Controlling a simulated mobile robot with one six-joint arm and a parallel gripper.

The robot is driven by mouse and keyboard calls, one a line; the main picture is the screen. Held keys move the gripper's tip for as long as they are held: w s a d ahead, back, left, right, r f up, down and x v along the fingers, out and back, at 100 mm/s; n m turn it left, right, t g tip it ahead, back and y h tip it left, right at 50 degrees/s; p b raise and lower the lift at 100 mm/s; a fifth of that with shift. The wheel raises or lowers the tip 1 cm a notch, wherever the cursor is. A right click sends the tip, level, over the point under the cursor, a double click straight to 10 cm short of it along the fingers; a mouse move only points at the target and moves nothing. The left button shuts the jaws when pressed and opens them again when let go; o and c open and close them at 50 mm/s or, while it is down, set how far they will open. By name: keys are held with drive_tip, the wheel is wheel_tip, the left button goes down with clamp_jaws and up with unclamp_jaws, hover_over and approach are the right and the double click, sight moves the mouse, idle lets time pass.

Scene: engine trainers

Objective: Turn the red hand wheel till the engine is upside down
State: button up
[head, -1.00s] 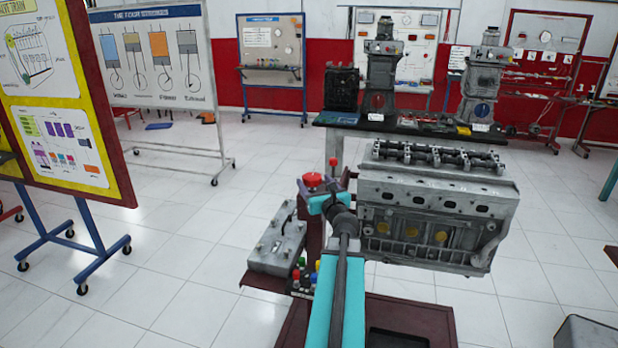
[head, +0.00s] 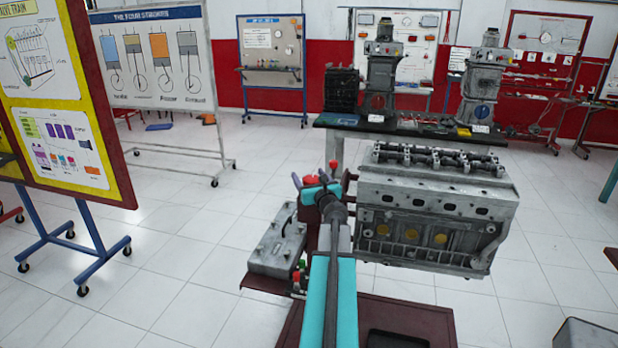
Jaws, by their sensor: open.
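The grey engine (head: 430,205) stands upright on its stand at right of centre, with the camshaft gear on top. A red knob on a short stem (head: 333,164) stands up just left of the engine mount; it looks like part of the red hand wheel, most of which is hidden behind my arm. My gripper (head: 310,180) is at the far end of my teal and grey arm, left of this knob. Its two grey prongs are apart, with a red rounded piece between them. I cannot tell whether that piece belongs to the wheel or touches the prongs.
A grey box-like unit (head: 279,245) sits on the stand's dark red shelf, left of my arm, with coloured knobs beside it. A table (head: 345,124) with engine parts stands behind the engine. A poster board (head: 66,100) is at left. Tiled floor between is clear.

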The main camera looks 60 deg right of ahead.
drive_tip(key=c, duration=1)
drive_tip(key=shift+c, duration=0.2)
drive_tip(key=shift+s+d+m+g+h+b, duration=0.1)
drive_tip(key=shift+m+g+h+b, duration=0.6)
drive_tip(key=shift+h, duration=0.1)
drive_tip(key=shift+s+d+m+g+h, duration=0.1)
drive_tip(key=shift+d+m+g+h, duration=0.05)
drive_tip(key=shift+m+g+h, duration=0.3)
drive_tip(key=shift+s+d+m+g+h+b, duration=0.2)
drive_tip(key=shift+m+g+h+b, duration=0.6)
drive_tip(key=shift+g, duration=0.4)
drive_tip(key=shift+s+d+m+g+h+b, duration=0.15)
drive_tip(key=shift+m+g+h+b, duration=0.35)
drive_tip(key=shift+m+g, duration=0.5)
